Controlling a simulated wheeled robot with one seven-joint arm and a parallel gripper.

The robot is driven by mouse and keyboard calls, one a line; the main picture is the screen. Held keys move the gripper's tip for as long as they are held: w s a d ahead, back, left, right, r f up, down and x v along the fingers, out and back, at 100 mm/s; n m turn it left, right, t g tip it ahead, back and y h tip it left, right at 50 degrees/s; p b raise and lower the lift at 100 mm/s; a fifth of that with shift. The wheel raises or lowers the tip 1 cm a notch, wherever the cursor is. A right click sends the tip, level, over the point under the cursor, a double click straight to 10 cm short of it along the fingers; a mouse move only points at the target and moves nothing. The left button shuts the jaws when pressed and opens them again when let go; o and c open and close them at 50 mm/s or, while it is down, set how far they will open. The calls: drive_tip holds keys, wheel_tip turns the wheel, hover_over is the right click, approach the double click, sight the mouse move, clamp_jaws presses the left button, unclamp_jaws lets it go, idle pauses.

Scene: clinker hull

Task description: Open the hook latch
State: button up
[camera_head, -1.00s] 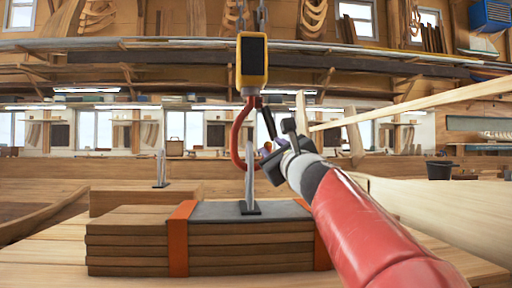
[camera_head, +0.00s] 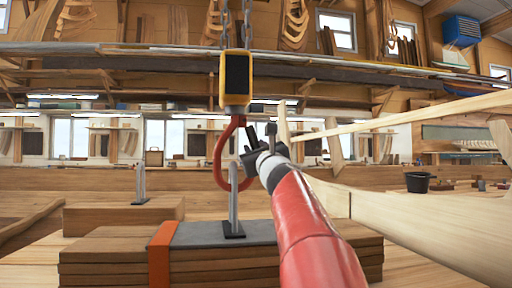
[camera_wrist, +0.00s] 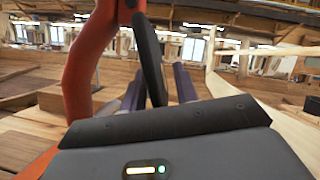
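A red-orange hook (camera_head: 217,164) hangs under a yellow block (camera_head: 236,80) with a dark face. Its dark latch (camera_head: 252,138) slants down from the hook's neck on the right side. In the wrist view the hook (camera_wrist: 84,62) is at left and the latch (camera_wrist: 149,58) is close ahead. My gripper (camera_head: 250,152) is at the latch's lower part. Its two fingers (camera_wrist: 158,88) stand apart, with the latch's lower end seen between them. Contact with the latch cannot be told. A grey metal loop (camera_head: 233,208) stands upright at the hook's bowl.
The loop stands on a grey-topped, orange-strapped plank stack (camera_head: 200,235). A second loop (camera_head: 140,184) stands on timber at left. Chains (camera_head: 235,25) run up from the block. A pale hull (camera_head: 420,215) lies at right, with a black bucket (camera_head: 418,182) beyond it.

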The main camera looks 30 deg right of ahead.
clamp_jaws()
